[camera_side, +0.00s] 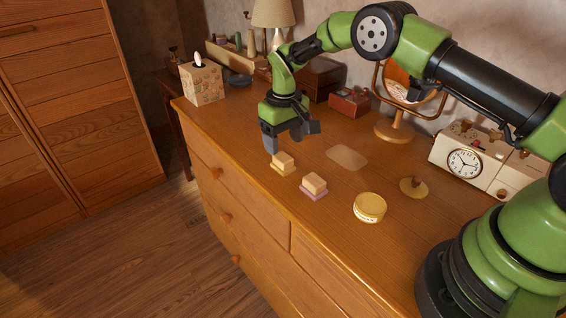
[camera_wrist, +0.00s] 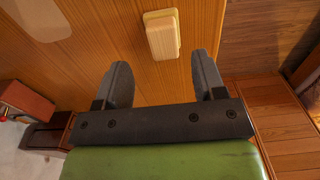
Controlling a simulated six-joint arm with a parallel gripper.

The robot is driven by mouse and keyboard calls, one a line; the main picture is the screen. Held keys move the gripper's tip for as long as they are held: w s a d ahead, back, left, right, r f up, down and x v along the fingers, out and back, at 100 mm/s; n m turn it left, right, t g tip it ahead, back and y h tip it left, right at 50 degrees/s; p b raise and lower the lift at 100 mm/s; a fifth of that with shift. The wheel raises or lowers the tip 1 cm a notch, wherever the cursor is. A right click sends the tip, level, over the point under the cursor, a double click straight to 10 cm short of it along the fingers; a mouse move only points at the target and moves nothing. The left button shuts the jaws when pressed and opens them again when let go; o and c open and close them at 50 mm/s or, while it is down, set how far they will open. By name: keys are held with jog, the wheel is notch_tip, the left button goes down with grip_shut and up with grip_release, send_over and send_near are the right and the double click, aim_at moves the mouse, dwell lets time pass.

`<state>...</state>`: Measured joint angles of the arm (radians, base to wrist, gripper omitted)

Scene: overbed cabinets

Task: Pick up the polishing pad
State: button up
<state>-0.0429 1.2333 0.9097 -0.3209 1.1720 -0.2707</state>
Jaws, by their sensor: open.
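Two small pale wooden blocks on soft-looking bases lie on the dresser top; I cannot tell for certain which is the polishing pad. The yellow-based block (camera_side: 283,163) is closest to my gripper, and the pink-based block (camera_side: 313,187) lies to its right and nearer the front edge. My gripper (camera_side: 291,136) is open and empty, above the dresser and just behind the yellow-based block. In the wrist view a pale block with a yellowish rim (camera_wrist: 162,36) lies just beyond the fingertips, roughly in line with the gap between them (camera_wrist: 162,63).
A yellow round tin (camera_side: 369,208) and a flat disc with a knob (camera_side: 413,187) stand right of the blocks. A pale patch (camera_side: 346,157) marks the top. A clock (camera_side: 464,163), mirror stand (camera_side: 395,130), red box (camera_side: 349,103) and tissue box (camera_side: 202,83) stand farther back.

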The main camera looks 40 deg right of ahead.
aim_at(283, 157)
jog(key=f, duration=0.4)
jog(key=shift+s+a+f, duration=0.15)
jog(key=shift+a+f, duration=0.05)
jog(key=shift+f, duration=0.2)
jog(key=c, duration=1)
notch_tip(283, 157, up, 10)
jog(key=shift+r, duration=0.1)
